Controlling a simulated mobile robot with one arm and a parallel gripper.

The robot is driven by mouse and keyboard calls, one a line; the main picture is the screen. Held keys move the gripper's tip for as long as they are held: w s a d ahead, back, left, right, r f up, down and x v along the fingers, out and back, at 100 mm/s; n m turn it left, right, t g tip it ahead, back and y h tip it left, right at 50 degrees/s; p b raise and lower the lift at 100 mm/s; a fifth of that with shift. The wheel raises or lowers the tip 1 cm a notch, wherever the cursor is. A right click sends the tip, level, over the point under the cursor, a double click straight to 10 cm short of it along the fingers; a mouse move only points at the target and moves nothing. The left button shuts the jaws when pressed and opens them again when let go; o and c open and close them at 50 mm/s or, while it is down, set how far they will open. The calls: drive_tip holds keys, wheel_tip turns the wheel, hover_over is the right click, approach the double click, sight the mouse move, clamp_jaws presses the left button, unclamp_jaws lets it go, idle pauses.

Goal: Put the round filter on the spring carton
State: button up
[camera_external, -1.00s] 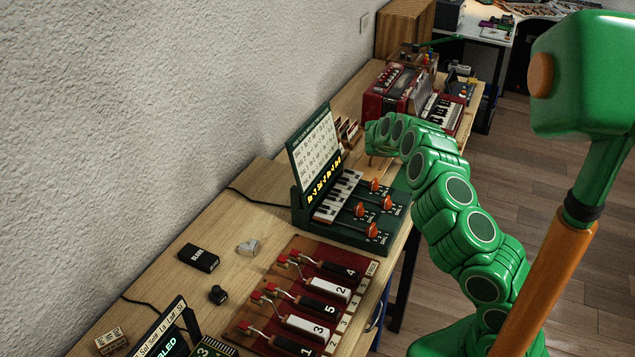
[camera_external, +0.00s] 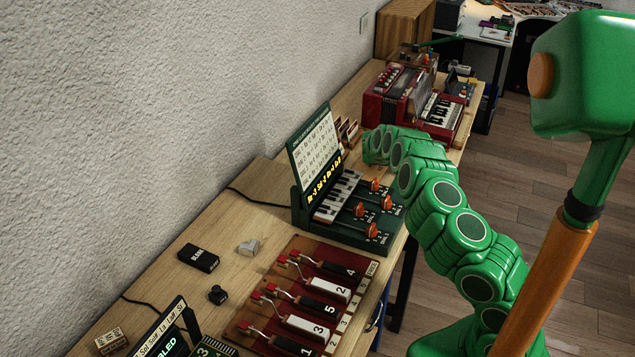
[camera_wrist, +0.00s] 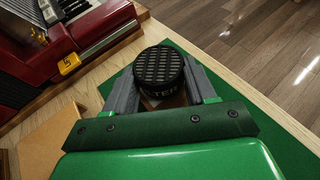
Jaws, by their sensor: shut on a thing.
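The round filter (camera_wrist: 158,75) is a short black cylinder with a grid-patterned top and lettering on its side, in the wrist view. My gripper (camera_wrist: 156,82) is shut on it, one grey finger on either side. A brown box-like surface (camera_wrist: 172,101) shows just below the filter between the fingers; it may be the spring carton, mostly hidden. I cannot tell whether the filter touches it. In the external view my arm's end hides the gripper, the filter and the spot under them.
A red accordion (camera_external: 395,98) stands beyond my arm's end; its edge shows at upper left in the wrist view. A green mat (camera_wrist: 235,85) lies around the filter, near the table edge. A green keyboard unit (camera_external: 340,190) and a red lever board (camera_external: 305,300) stand nearer the camera.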

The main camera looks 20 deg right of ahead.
drive_tip(key=shift+f, duration=0.15)
drive_tip(key=o, duration=1)
drive_tip(key=shift+o, duration=0.2)
drive_tip(key=shift+a+r, duration=0.2)
drive_tip(key=v, duration=0.7)
drive_tip(key=shift+s, duration=0.1)
